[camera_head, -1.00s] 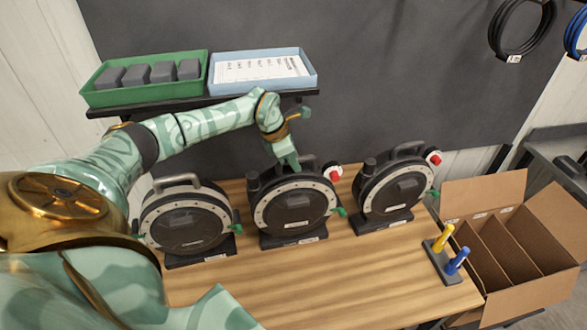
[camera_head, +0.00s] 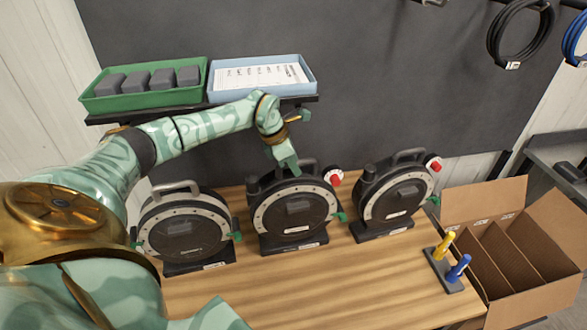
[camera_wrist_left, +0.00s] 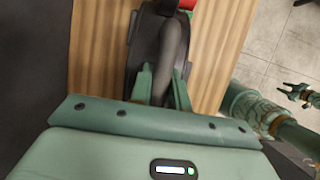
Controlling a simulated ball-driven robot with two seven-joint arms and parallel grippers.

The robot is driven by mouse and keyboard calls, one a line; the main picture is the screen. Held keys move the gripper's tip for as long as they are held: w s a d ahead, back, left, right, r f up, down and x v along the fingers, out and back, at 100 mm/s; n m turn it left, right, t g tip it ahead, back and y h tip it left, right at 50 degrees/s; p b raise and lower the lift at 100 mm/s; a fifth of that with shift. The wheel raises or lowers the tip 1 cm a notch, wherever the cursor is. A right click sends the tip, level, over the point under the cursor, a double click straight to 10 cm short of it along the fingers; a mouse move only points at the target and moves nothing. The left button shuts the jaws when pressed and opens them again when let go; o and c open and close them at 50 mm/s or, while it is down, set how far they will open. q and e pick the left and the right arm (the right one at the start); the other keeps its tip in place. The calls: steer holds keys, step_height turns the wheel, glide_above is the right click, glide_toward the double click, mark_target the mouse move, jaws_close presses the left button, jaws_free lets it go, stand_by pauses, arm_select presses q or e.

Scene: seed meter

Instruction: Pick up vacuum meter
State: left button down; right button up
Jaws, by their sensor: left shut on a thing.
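Three dark round vacuum meters with pale rims and top handles stand upright in a row on the wooden table: a left one (camera_head: 184,235), a middle one (camera_head: 296,213) and a right one (camera_head: 397,198). The middle and right ones have a red knob at the top right. My left gripper (camera_head: 290,168) is shut on the handle of the middle meter, whose base appears to rest on the table. In the left wrist view the dark handle (camera_wrist_left: 174,50) runs between the green fingers (camera_wrist_left: 162,85). A small dark gripper (camera_wrist_left: 298,94), seemingly my right one, shows at the right edge there.
A green tray (camera_head: 145,102) with grey blocks and a blue tray (camera_head: 312,92) with a paper sheet sit on a shelf behind. A stand with yellow and blue pegs (camera_head: 446,277) is at the table's right end. An open divided cardboard box (camera_head: 535,302) stands beyond it.

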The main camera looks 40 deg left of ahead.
arm_select(q)
steer(key=shift+w+r+b, duration=0.1)
steer(key=shift+r+b, duration=0.25)
steer(key=shift+r, duration=0.45)
steer(key=s+d+r+b, duration=0.3)
steer(key=s+d+r, duration=0.3)
steer(key=d+r, duration=0.4)
steer(key=shift+d+r+b, duration=0.3)
steer(key=shift+d, duration=1)
steer(key=shift+s, duration=0.1)
